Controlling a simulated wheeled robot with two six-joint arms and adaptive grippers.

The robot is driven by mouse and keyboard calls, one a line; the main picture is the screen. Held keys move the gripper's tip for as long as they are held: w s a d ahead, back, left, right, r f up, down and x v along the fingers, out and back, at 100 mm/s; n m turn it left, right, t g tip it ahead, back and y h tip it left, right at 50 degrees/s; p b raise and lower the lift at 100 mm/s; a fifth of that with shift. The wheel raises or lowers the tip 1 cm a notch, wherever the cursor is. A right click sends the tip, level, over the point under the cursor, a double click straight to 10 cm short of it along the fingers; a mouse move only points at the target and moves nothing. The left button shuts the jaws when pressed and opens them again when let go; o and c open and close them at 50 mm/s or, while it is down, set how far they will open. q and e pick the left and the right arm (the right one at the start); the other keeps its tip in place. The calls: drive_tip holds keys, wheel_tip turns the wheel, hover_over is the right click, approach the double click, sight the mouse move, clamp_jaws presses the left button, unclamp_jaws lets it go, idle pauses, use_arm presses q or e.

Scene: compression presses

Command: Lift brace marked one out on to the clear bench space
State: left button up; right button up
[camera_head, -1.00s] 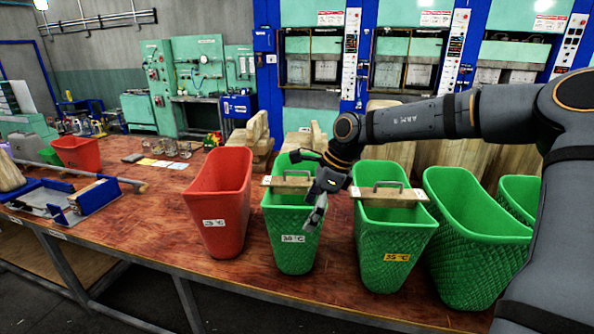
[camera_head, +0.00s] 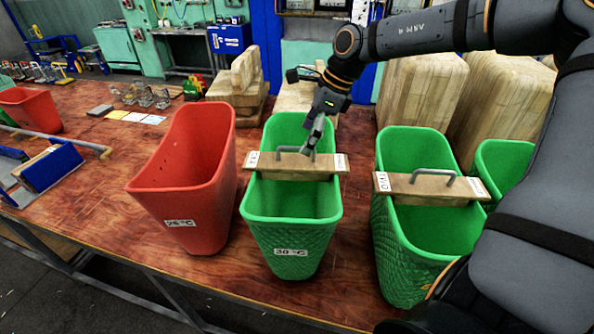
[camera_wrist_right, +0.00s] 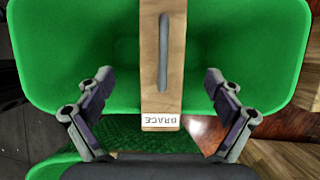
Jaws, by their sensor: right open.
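A wooden brace (camera_head: 270,164) with a grey bar handle lies across the rim of the middle green bin (camera_head: 290,228), labelled 30 °C. Its end labels are too small to read in the head view. My right gripper (camera_head: 312,140) is above this brace, pointing down by its handle. In the right wrist view the brace (camera_wrist_right: 149,100) runs between the open fingers of the gripper (camera_wrist_right: 158,77), which are clear of its sides; its near end label reads BRACE. A second brace (camera_head: 408,188), with a label seeming to read TWO, lies across the right green bin (camera_head: 398,262). My left gripper is out of view.
A red bin (camera_head: 190,170) stands close left of the middle bin. Another green bin (camera_head: 497,160) is at the right. Wooden blocks (camera_head: 420,90) stand behind. Bare bench (camera_head: 95,195) lies left of the red bin, beside a blue fixture (camera_head: 55,168).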

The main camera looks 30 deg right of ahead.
sight(296, 160)
drive_tip(key=x, duration=0.3)
drive_tip(key=shift+w+f+p, duration=0.25)
drive_tip(key=shift+w+p, duration=0.05)
drive_tip(key=shift+w, duration=0.05)
drive_tip(key=shift+s+f, duration=0.1)
drive_tip(key=shift+f, duration=0.05)
drive_tip(key=x, duration=0.1)
drive_tip(key=p+x, duration=0.2)
drive_tip(key=x, duration=0.1)
drive_tip(key=shift+s+d+f, duration=0.15)
drive_tip(key=shift+s+d, duration=0.1)
drive_tip(key=shift+w+a+f, duration=0.15)
drive_tip(key=shift+w+f, duration=0.1)
drive_tip(key=shift+f, duration=0.15)
drive_tip(key=shift+s+r, duration=0.1)
drive_tip(key=shift+s, duration=0.05)
drive_tip(key=shift+c, duration=1.8)
drive_tip(key=c, duration=1.5)
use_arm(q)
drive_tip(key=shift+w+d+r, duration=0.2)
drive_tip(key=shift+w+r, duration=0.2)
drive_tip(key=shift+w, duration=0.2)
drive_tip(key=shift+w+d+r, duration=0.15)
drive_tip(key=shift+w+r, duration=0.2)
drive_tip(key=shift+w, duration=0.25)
use_arm(e)
drive_tip(key=shift+c, duration=0.3)
